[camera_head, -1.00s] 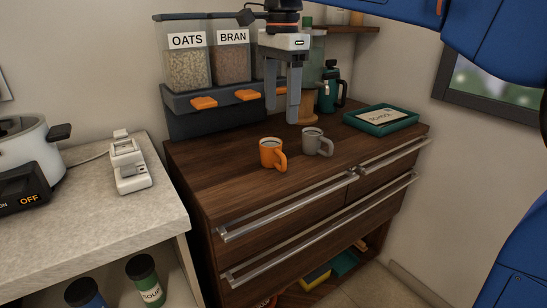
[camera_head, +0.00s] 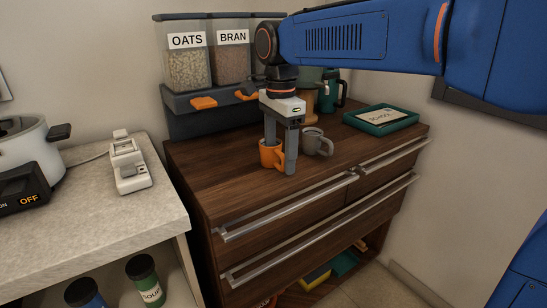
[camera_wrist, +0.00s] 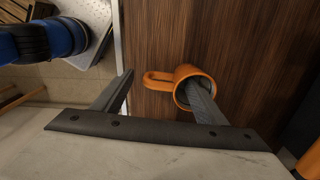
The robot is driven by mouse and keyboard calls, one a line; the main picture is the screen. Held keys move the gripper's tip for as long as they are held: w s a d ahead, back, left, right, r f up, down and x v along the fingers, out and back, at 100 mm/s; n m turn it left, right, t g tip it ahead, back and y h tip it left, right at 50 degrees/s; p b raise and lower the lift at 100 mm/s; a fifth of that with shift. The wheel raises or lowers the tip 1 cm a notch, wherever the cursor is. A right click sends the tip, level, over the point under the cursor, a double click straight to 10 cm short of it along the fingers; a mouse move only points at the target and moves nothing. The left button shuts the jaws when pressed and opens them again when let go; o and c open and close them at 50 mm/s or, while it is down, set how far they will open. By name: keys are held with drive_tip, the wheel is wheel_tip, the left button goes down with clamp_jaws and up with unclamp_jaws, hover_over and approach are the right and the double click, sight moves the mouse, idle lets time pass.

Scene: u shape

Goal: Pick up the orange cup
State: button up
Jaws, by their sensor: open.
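The orange cup (camera_head: 267,160) stands upright near the left of the dark wooden cabinet top (camera_head: 215,165). My gripper (camera_head: 280,158) is open and points down at it. In the head view one finger reaches the cup's mouth and the other is by the handle side, partly covering the handle. In the wrist view the cup (camera_wrist: 181,73) has its handle toward the left. The right finger overlaps the cup's mouth and seems to dip inside. The left finger is apart from the cup, beyond the handle. I cannot tell whether either finger touches it.
A grey mug (camera_head: 317,142) stands close to the right of the orange cup. A teal tray (camera_head: 380,119) lies farther right. Containers of oats (camera_head: 187,65) and bran (camera_head: 231,62) stand behind on a dark rack (camera_head: 205,121). The cabinet top's left front is clear.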

sight(280, 151)
drive_tip(key=shift+f, duration=0.5)
drive_tip(key=c, duration=1.4)
wheel_tip(280, 151, up, 9)
drive_tip(key=shift+r, duration=0.55)
